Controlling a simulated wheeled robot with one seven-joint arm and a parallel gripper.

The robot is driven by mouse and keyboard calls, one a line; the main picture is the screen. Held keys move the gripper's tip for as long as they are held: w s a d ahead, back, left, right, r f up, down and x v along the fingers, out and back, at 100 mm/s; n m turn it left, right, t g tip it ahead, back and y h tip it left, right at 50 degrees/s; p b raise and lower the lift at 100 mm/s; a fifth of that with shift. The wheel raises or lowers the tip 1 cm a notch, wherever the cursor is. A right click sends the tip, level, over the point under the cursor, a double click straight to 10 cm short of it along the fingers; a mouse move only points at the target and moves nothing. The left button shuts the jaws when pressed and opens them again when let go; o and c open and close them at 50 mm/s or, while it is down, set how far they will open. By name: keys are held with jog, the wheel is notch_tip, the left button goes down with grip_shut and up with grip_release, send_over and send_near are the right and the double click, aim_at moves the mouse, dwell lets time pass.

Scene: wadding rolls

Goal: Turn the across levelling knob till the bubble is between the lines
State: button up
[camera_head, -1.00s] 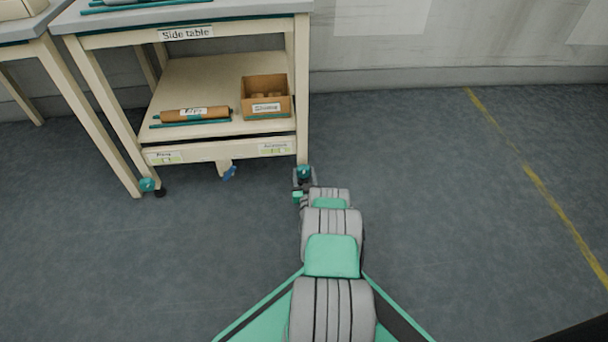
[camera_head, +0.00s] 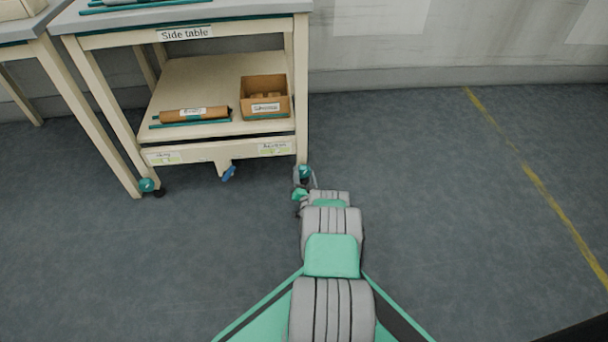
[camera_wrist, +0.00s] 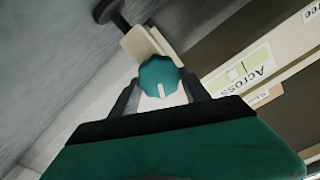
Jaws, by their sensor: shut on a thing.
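The across levelling knob is a teal scalloped knob (camera_wrist: 158,75) with a white mark, at the foot of the side table's front right leg. My gripper (camera_wrist: 161,88) has one finger on each side of it and is shut on it. In the head view the knob (camera_head: 305,171) shows at my gripper (camera_head: 304,180). The across level (camera_wrist: 243,76) is a pale green vial beside the word "Across" on the table's lower rail. It also shows in the head view (camera_head: 275,149). The bubble's place against the lines is too small to tell.
The side table (camera_head: 222,152) stands at the left, with a roll (camera_head: 195,114) and an open box (camera_head: 265,105) on its lower shelf. Another teal knob (camera_head: 147,184) is at its front left leg. The floor to the right is clear.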

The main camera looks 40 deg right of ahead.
jog(key=shift+s+m, duration=0.1)
jog(key=shift+m, duration=0.9)
jog(key=o, duration=1.3)
jog(key=shift+o, duration=0.2)
